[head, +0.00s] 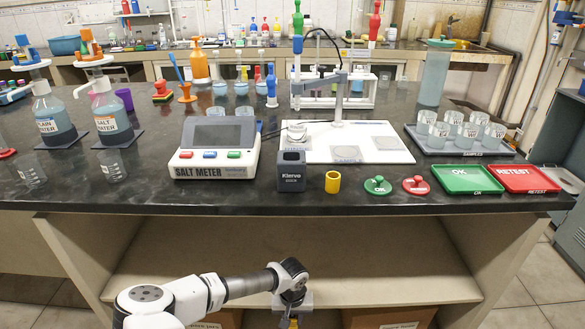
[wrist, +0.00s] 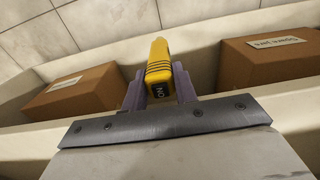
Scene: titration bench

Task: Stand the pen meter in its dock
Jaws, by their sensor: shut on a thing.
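The yellow pen meter (wrist: 159,62) with black bands and a dark end marked "ON" is between the purple fingers of my gripper (wrist: 160,88) in the wrist view. The fingers are shut on it. In the head view my gripper (head: 293,315) is low in front of the bench, below the worktop, and only a bit of yellow shows at the bottom edge. A dark grey block labelled "Klerve" (head: 291,178), which looks like the dock, stands upright at the bench's front edge, above and apart from my gripper. Its top opening looks empty.
A short yellow cylinder (head: 332,182) stands right of the dock, and the salt meter (head: 217,150) is to its left. A white board (head: 320,150) lies behind. The worktop edge (head: 240,208) overhangs a shelf with cardboard boxes (wrist: 270,62) below.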

